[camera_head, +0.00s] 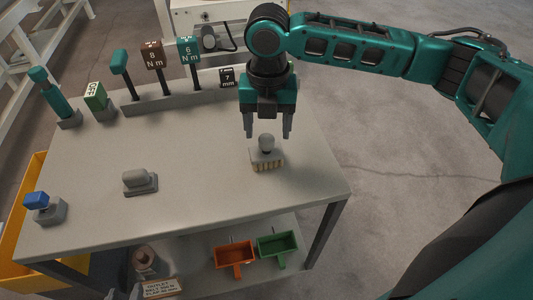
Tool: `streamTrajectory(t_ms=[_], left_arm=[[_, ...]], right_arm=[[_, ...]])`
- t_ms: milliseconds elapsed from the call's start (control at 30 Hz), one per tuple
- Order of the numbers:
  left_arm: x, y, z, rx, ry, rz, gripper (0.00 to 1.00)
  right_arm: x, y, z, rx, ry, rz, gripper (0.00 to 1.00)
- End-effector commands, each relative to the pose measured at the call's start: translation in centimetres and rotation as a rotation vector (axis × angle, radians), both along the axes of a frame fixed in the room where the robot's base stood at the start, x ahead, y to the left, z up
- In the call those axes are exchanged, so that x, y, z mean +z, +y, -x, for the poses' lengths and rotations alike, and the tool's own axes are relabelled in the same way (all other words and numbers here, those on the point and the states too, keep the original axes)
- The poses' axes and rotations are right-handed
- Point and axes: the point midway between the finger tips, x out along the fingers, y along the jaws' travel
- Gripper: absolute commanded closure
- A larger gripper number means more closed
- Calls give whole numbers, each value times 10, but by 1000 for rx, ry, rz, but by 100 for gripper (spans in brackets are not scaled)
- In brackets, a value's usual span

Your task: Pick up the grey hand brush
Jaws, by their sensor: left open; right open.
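The grey hand brush (267,155) stands on the right part of the grey table top, with its rounded knob up and pale bristles along its lower front. My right gripper (267,132) points down over it, open. Its two fingers are apart on either side of the knob in the picture, with the tips near the knob's height; I cannot tell the exact gap. Nothing is between the fingers higher up. Two grey tips at the bottom edge look like my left gripper (124,294), open, mostly cut off by the frame.
The table (210,190) also bears a grey block on a base (139,181), a blue-topped piece (43,207), and a back row of stands with labelled tools (153,60). Orange (234,256) and green (277,248) bins sit on the lower shelf.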

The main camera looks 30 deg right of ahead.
Motion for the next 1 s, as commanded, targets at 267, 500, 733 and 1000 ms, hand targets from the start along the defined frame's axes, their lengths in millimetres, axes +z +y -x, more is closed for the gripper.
streamTrajectory(t_ms=[267,500,733,1000], left_arm=[[-4,-3,-4,-4,-2,5,57],[1,-6,-9,-8,-14,9,57],[1,-5,-8,-7,-13,9,57],[-1,-4,-6,-5,-10,7,57]], right_arm=[[-38,3,1,1,0,1,35],[-40,3,1,1,-1,0,35],[-40,3,1,1,-1,0,54],[-39,3,1,1,-1,0,80]])
